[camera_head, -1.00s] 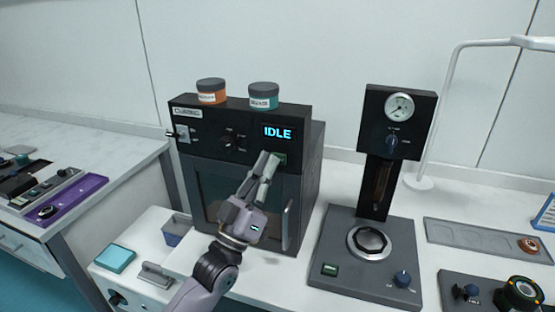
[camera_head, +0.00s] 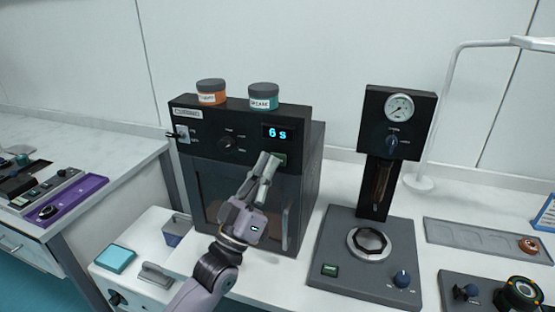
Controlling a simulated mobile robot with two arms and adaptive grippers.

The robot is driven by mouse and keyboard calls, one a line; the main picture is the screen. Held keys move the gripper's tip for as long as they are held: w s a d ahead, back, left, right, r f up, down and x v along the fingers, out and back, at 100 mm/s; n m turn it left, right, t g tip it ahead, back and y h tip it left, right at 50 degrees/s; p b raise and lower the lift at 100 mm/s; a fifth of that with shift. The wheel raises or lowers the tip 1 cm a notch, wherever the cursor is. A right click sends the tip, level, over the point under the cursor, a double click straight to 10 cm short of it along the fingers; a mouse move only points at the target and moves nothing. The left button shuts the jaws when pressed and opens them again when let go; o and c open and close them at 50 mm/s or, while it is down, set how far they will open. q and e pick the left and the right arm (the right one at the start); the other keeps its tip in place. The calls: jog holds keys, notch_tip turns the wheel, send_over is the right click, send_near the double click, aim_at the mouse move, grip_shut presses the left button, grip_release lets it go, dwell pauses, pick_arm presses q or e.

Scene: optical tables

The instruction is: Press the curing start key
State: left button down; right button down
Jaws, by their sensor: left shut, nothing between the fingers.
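The black curing box (camera_head: 305,150) stands on the white bench with its door closed. Its display (camera_head: 277,133) reads "6 s" in blue. The green start key (camera_head: 281,158) sits just under the display and is partly hidden by my left gripper. My left gripper (camera_head: 271,162) is shut and empty, with its fingertips at the key; I cannot tell whether they still touch it. My right gripper is not in view.
An orange-labelled jar (camera_head: 211,92) and a teal-labelled jar (camera_head: 264,96) stand on the box. A gauge device (camera_head: 330,250) stands to the right, with a grey tray (camera_head: 470,234) beyond it. A purple tray (camera_head: 82,195) lies on the left bench.

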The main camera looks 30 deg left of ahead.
pick_arm(q)
jog(key=shift+s+d+h, duration=0.1)
jog(key=shift+s+h, duration=0.2)
jog(key=shift+s, duration=0.25)
jog(key=shift+s+d+p, duration=0.1)
jog(key=shift+s+d, duration=0.1)
jog(key=shift+s, duration=0.6)
jog(key=shift+s+d+p, duration=0.15)
jog(key=shift+s+d, duration=0.05)
jog(key=shift+s, duration=0.6)
jog(key=shift+s+d+p, duration=0.1)
jog(key=shift+s+d, duration=0.1)
jog(key=shift+s, duration=0.6)
